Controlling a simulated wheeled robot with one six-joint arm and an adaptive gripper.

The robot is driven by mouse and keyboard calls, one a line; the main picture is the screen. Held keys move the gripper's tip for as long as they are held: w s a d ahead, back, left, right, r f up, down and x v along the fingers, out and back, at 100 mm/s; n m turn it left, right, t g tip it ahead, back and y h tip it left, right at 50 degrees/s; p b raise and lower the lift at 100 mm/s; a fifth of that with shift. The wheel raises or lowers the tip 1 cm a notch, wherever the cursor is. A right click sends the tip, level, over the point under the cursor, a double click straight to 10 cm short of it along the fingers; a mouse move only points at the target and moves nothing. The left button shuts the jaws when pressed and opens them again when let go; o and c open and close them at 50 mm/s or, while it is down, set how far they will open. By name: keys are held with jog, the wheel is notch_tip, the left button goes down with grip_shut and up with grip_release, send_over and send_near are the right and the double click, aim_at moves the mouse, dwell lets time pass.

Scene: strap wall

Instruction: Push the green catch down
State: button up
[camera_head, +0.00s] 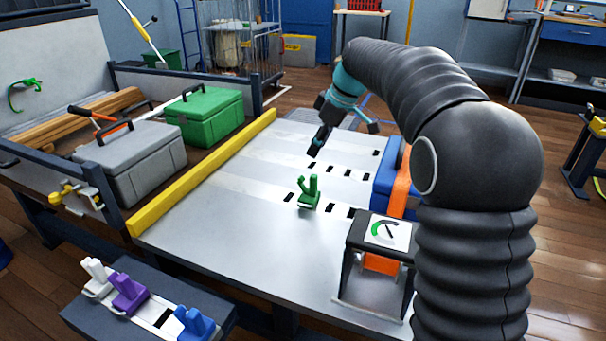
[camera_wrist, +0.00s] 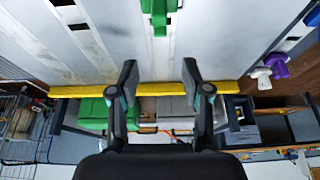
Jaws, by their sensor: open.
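The green catch (camera_head: 309,193) sits on the grey metal deck (camera_head: 220,225), with its lever standing up. It also shows at the top edge of the wrist view (camera_wrist: 158,14), partly cut off. My gripper (camera_head: 314,149) is above the deck, behind the catch in the head view and apart from it. In the wrist view my gripper (camera_wrist: 159,72) has its two fingers spread with nothing between them.
A blue case (camera_head: 385,187) under an orange strap stands right of the catch. A gauge on a black stand (camera_head: 388,232) is in front of it. A yellow rail (camera_head: 195,178) edges the deck. White, purple (camera_head: 129,292) and blue catches sit on a front bench.

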aim_at(302, 176)
jog(key=x, duration=1)
jog(key=shift+f+b, duration=0.35)
jog(key=shift+b, duration=0.05)
grip_shut()
